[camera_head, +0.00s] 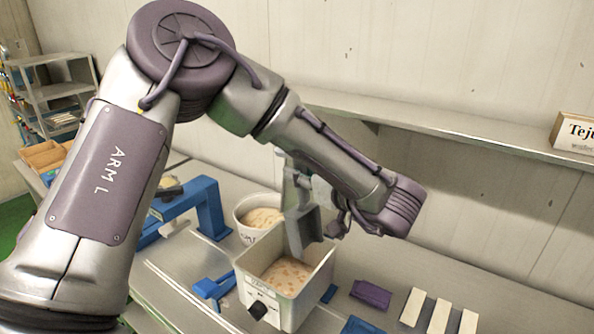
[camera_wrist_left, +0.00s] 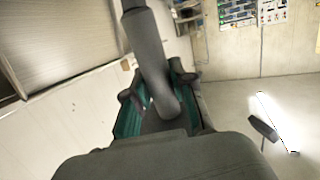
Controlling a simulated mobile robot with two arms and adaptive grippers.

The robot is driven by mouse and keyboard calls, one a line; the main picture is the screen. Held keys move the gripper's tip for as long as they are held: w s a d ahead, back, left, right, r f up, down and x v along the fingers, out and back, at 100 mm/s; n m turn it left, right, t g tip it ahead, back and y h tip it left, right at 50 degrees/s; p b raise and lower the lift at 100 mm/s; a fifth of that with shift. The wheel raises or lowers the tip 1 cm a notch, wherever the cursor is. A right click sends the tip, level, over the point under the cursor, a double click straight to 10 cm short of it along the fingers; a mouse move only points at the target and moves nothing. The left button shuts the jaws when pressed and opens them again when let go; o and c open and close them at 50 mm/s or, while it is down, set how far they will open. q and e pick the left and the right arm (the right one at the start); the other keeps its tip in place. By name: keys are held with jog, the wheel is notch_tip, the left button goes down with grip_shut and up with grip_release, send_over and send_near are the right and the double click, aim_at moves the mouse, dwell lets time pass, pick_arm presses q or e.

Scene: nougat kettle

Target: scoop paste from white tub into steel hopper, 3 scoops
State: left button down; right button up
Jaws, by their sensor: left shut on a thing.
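My left gripper (camera_head: 338,222) is shut on the handle of a grey scoop (camera_head: 303,222). In the left wrist view the thick grey handle (camera_wrist_left: 155,65) lies between the gripper's fingers (camera_wrist_left: 158,112). The scoop hangs steeply tilted over the steel hopper (camera_head: 262,291), its lower end at the hopper's opening. I cannot tell whether it touches the paste. The hopper is a square box with a label and a black knob; pale paste (camera_head: 288,277) with orange-brown bits lies inside. The round white tub (camera_head: 241,228) stands behind it at left, also holding pale paste (camera_head: 262,218). My right gripper is out of view.
A blue stand (camera_head: 208,205) is left of the tub, and a small blue piece (camera_head: 213,288) lies beside the hopper. A purple block (camera_head: 371,294) and white bars (camera_head: 440,314) lie to the right. A shelf (camera_head: 450,132) runs along the wall.

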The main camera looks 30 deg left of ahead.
pick_arm(q)
jog(key=shift+a+r+g+h, duration=0.15)
jog(key=shift+r+g+h, duration=0.2)
jog(key=shift+h, duration=0.45)
jog(key=shift+r+n+h, duration=0.1)
jog(key=shift+n+h, duration=0.2)
jog(key=shift+h, duration=0.4)
jog(key=h, duration=0.2)
jog(key=r+g+h, duration=0.1)
jog(key=h, duration=0.1)
jog(key=shift+r+n+g+h, duration=0.15)
jog(key=shift+n+g+h, duration=0.15)
jog(key=shift+h, duration=0.1)
jog(key=h, duration=0.2)
jog(key=r+g+h, duration=0.1)
jog(key=h, duration=0.3)
jog(key=shift+r+n+g+h, duration=0.25)
jog(key=shift+r+n+h, duration=0.05)
jog(key=shift+r+h, duration=0.15)
jog(key=shift+h, duration=0.25)
jog(key=shift+d, duration=0.2)
